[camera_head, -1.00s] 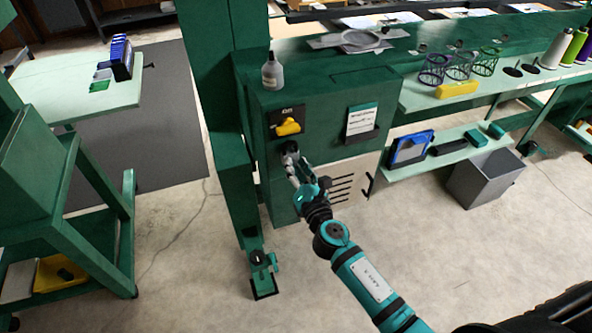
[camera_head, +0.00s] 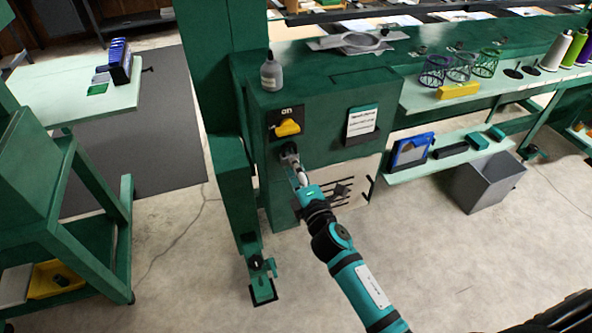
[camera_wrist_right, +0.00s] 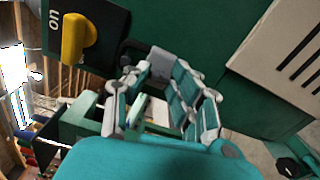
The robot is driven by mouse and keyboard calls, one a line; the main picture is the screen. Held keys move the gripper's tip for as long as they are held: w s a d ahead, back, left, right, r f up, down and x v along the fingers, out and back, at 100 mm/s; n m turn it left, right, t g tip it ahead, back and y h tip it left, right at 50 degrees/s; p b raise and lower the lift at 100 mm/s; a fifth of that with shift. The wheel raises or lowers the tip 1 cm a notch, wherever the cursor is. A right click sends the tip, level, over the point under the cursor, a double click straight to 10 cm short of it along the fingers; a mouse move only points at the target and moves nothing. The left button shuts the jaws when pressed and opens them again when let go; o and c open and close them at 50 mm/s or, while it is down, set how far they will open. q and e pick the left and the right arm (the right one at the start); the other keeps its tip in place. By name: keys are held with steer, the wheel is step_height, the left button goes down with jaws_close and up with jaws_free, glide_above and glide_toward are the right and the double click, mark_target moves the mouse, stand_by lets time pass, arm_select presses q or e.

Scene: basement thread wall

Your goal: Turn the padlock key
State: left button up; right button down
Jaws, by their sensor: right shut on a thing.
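The padlock (camera_head: 287,149) is dark and grey and hangs on the front of the green cabinet, below the yellow switch. It also shows in the right wrist view as a grey block (camera_wrist_right: 161,60) with a black shackle beside it. My right gripper (camera_head: 295,166) is at the padlock, its arm coming up from the lower right. In the right wrist view my right gripper's fingers (camera_wrist_right: 158,78) close in around the front of the padlock. The key is hidden between the fingers, and I cannot make out its angle. My left gripper is out of view.
The yellow rotary switch (camera_head: 287,128), on a black plate marked ON, sits just above the padlock. A label holder (camera_head: 361,124) is to its right. A bottle (camera_head: 271,72) stands on the cabinet (camera_head: 330,96). A green post (camera_head: 222,120) stands close on the left.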

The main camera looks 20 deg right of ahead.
steer(key=shift+m, duration=0.3)
stand_by(0.4)
steer(key=c, duration=1.1)
jaws_free()
steer(key=shift+s, duration=0.1)
steer(key=s, duration=0.8)
steer(key=shift+d, duration=0.15)
steer(key=shift+w, duration=0.1)
